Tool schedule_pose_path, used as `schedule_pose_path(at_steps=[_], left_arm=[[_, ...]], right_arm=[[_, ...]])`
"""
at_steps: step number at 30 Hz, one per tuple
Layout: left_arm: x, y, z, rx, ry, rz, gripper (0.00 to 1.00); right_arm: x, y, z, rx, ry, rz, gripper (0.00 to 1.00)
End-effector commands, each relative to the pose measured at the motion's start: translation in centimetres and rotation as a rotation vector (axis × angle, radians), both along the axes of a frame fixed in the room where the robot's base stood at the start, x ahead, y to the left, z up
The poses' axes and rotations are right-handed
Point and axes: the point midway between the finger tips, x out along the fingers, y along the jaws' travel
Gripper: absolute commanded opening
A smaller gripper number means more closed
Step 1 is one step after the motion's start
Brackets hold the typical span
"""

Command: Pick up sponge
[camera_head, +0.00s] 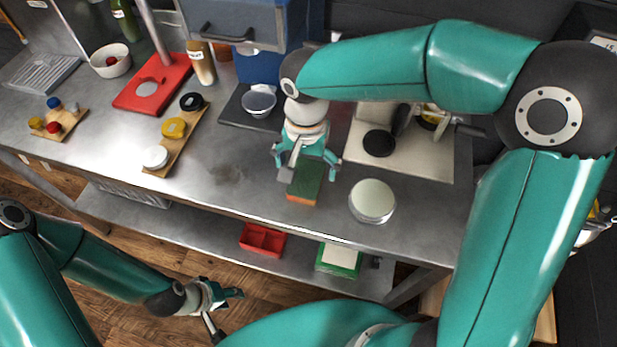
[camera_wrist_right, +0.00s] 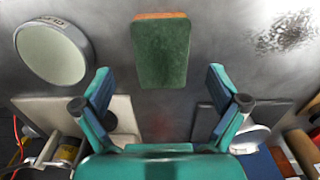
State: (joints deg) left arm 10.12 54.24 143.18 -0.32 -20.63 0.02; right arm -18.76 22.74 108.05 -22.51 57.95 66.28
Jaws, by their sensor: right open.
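The sponge (camera_head: 305,182) has a dark green top and an orange edge. It lies on the metal bench near its front edge. In the right wrist view the sponge (camera_wrist_right: 161,52) shows ahead, centred between the fingers and a little beyond their tips. My right gripper (camera_head: 308,172) hangs over the bench at the sponge, its fingers spread and empty; it also shows in the right wrist view (camera_wrist_right: 160,90). My left gripper (camera_head: 222,303) is low at the left, in front of the bench and away from the sponge. Its finger opening is too small to judge.
A round pale-topped tin (camera_head: 372,200) stands right of the sponge. Behind are a pale board (camera_head: 425,160) with a black disc (camera_head: 379,143), and a dark mat with a glass bowl (camera_head: 258,102). A wooden strip with several lids (camera_head: 174,128) lies left. Bare metal lies left of the sponge.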

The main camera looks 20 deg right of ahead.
Motion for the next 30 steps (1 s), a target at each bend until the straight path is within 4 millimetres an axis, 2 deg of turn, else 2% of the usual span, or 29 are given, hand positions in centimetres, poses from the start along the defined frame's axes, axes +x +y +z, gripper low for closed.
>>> schedule_pose_path(at_steps=[8, 12, 20, 23, 28, 30], left_arm=[[0.0, 0.0, 1.3, 0.000, 0.000, 0.000, 0.40], [0.0, 0.0, 1.3, 0.000, 0.000, 0.000, 0.40], [0.0, 0.0, 1.3, 0.000, 0.000, 0.000, 0.40], [0.0, 0.0, 1.3, 0.000, 0.000, 0.000, 0.40], [0.0, 0.0, 1.3, 0.000, 0.000, 0.000, 0.40], [0.0, 0.0, 1.3, 0.000, 0.000, 0.000, 0.40]], right_arm=[[0.6, -0.1, -3.1, -0.001, 0.006, 0.001, 0.97], [0.6, -0.1, -4.8, 0.000, 0.004, 0.001, 0.97], [0.6, -0.1, -5.2, 0.001, 0.001, 0.002, 0.97], [0.6, -0.1, -5.1, 0.001, 0.001, 0.002, 0.84], [0.6, -0.1, -5.1, 0.001, 0.001, 0.002, 0.55], [0.6, -0.1, -5.1, 0.001, 0.001, 0.002, 0.55]])
